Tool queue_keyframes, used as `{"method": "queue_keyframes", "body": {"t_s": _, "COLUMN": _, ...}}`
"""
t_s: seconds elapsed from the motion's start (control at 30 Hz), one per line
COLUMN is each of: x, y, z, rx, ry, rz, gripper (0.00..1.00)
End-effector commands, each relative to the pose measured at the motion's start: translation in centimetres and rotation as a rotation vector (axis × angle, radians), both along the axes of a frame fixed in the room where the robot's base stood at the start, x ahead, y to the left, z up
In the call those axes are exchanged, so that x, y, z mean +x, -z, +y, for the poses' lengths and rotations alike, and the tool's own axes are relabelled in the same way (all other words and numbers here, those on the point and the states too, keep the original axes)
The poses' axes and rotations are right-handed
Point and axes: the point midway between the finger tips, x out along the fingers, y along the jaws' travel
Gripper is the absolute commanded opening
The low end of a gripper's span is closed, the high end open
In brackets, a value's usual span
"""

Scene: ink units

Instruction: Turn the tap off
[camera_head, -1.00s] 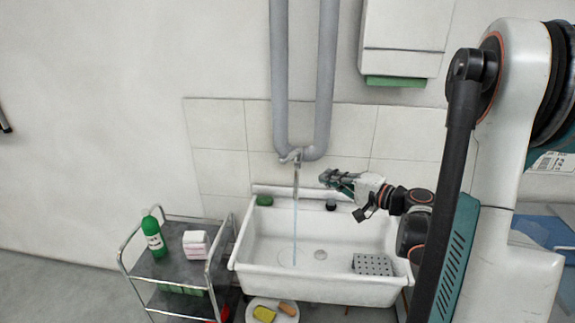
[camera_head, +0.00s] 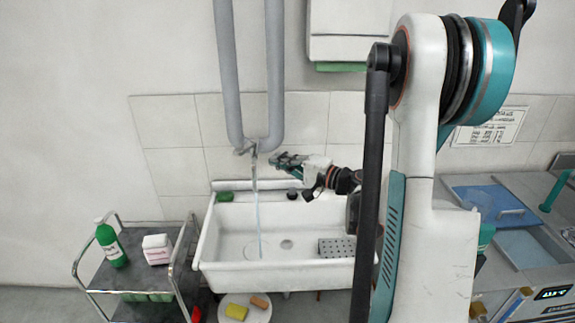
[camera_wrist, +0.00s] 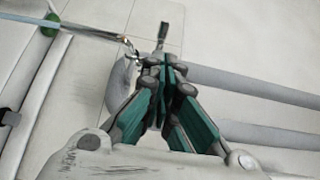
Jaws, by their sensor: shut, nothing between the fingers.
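The tap (camera_head: 252,150) sits on the wall where two grey pipes meet, above the white sink (camera_head: 215,262). A thin stream of water (camera_head: 257,215) runs from its spout down into the basin. In the wrist view the tap (camera_wrist: 130,45) shows just beyond the fingertips, with the spout and stream (camera_wrist: 85,32) going off to the upper left. A flat grey lever (camera_wrist: 163,32) stands up behind the fingertips. My gripper (camera_head: 276,160) is shut and empty, a little right of the tap. In the wrist view its teal fingers (camera_wrist: 165,70) partly cover the tap; contact cannot be told.
Grey pipes (camera_head: 274,75) run up the wall above the tap. A green sponge (camera_head: 225,197) and a dark round item (camera_head: 292,194) lie on the sink's back ledge. A trolley (camera_head: 125,255) with a green bottle (camera_head: 110,243) stands left. A dispenser (camera_head: 360,35) hangs upper right.

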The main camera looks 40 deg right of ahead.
Motion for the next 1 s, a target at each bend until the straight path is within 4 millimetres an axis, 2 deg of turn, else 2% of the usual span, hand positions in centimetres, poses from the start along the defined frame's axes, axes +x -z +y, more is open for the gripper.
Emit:
{"method": "queue_keyframes", "body": {"t_s": 0.1, "x": 2.3, "y": 0.2, "z": 1.0, "rx": 0.000, "ry": -0.004, "rz": 0.000, "gripper": 0.00}}
{"method": "queue_keyframes", "body": {"t_s": 0.3, "x": 5.7, "y": 0.2, "z": 2.3, "rx": 0.000, "ry": -0.003, "rz": 0.000, "gripper": 0.00}}
{"method": "queue_keyframes", "body": {"t_s": 0.5, "x": 7.8, "y": 0.1, "z": 3.1, "rx": 0.000, "ry": -0.002, "rz": 0.000, "gripper": 0.00}}
{"method": "queue_keyframes", "body": {"t_s": 1.0, "x": 8.4, "y": 0.0, "z": 3.3, "rx": 0.000, "ry": 0.001, "rz": 0.000, "gripper": 0.00}}
